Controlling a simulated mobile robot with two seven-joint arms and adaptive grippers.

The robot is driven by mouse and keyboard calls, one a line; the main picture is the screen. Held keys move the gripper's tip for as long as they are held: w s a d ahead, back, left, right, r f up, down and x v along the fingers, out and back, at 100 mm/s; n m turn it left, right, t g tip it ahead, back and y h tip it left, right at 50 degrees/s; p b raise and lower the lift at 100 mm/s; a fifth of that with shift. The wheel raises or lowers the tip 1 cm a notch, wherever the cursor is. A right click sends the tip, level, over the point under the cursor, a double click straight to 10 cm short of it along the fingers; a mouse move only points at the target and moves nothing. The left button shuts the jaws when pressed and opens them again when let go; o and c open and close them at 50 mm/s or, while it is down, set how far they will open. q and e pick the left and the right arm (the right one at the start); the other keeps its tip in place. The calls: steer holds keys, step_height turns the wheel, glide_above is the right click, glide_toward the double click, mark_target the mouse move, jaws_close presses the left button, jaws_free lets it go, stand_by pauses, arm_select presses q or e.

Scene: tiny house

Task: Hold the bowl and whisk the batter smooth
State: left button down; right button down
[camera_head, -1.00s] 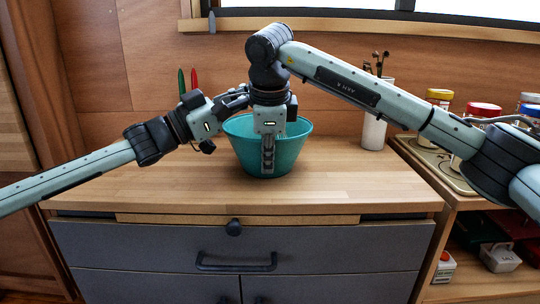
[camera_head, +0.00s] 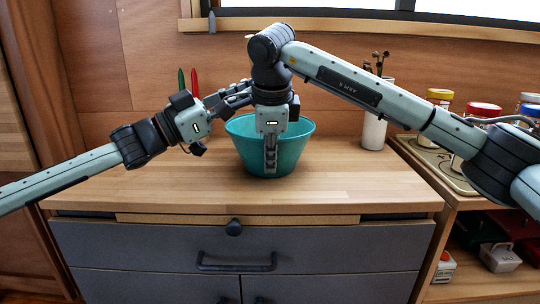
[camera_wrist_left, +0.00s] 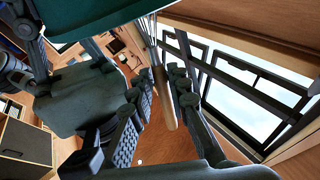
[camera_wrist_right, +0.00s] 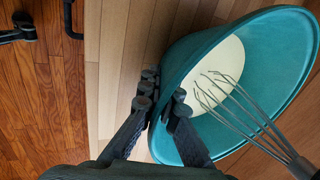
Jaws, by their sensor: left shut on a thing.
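The teal bowl (camera_head: 297,150) stands upright on the wooden counter. It holds pale, cream-coloured batter (camera_wrist_right: 228,60), seen in the right wrist view. The whisk's wire loops (camera_wrist_right: 240,108) reach into the bowl over the batter; its handle runs off to the lower right there. My left gripper (camera_head: 242,94) is by the bowl's back left rim, shut on the whisk's wooden handle (camera_wrist_left: 165,98). My right gripper (camera_head: 271,160) points down at the bowl's near side, its fingers on either side of the wall (camera_wrist_right: 163,112), shut on it. The inner finger is hidden in the head view.
The wooden counter (camera_head: 130,185) is clear on both sides of the bowl. A white utensil holder (camera_head: 374,132) stands at the back right. Jars with coloured lids (camera_head: 483,110) stand on a lower tray at the right. Red and green upright items (camera_head: 194,82) are at the back left.

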arm_select(q)
steer(key=shift+r, duration=0.15)
steer(key=shift+r, duration=5.65)
steer(key=shift+r, duration=2)
arm_select(e)
steer(key=c, duration=1.6)
jaws_free()
steer(key=shift+c, duration=0.2)
